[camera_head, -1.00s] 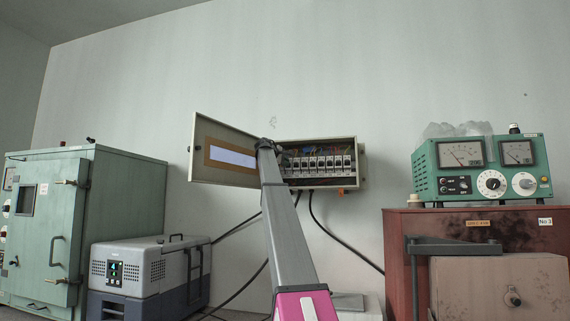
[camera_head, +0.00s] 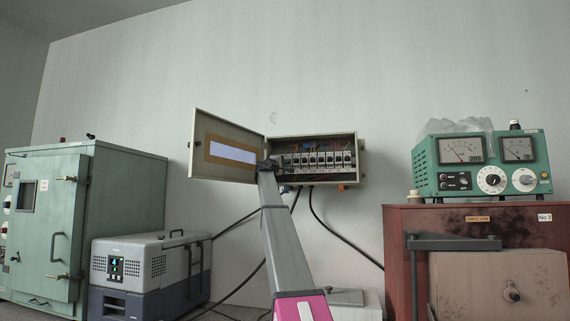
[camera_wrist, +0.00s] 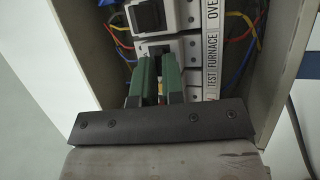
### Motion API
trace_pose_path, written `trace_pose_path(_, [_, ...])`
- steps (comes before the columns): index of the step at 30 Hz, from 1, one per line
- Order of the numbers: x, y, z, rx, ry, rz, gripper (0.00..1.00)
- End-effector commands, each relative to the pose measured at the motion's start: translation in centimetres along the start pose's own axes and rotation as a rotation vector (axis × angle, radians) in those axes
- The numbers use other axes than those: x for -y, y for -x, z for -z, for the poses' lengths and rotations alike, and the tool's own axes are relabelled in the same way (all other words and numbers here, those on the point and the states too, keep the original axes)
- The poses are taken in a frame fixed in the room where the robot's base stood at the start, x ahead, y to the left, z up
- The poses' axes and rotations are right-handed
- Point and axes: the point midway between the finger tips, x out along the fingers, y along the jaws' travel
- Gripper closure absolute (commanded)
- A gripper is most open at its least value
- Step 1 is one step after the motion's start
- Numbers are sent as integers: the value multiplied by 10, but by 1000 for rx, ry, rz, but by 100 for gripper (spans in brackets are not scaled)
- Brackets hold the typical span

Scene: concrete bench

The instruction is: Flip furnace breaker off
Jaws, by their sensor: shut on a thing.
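The breaker box (camera_head: 358,165) hangs open on the wall, with a row of white breakers (camera_head: 325,159) inside. My gripper (camera_head: 272,161) is at the left end of that row. In the wrist view, the two green fingers of my gripper (camera_wrist: 159,62) reach in at a white breaker (camera_wrist: 163,46). A label strip (camera_wrist: 211,70) reading "TEST FURNACE" runs beside it. The fingers are shut on this breaker's switch, which they mostly hide, so its position cannot be told. The neighbouring breaker (camera_wrist: 168,14) has a black switch and sits by the "OVE..." label.
The box door (camera_head: 200,135) stands open to the left, close to my arm. Coloured wires (camera_wrist: 112,35) run beside the breakers. Black cables (camera_head: 335,235) hang below the box. A green meter unit (camera_head: 480,165) stands at right and a grey cooler (camera_head: 150,262) at left.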

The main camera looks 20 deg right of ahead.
Motion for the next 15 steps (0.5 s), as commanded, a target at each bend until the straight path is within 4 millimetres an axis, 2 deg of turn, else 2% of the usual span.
trace_pose_path(15, [3,0,0,0,-21,-50,100])
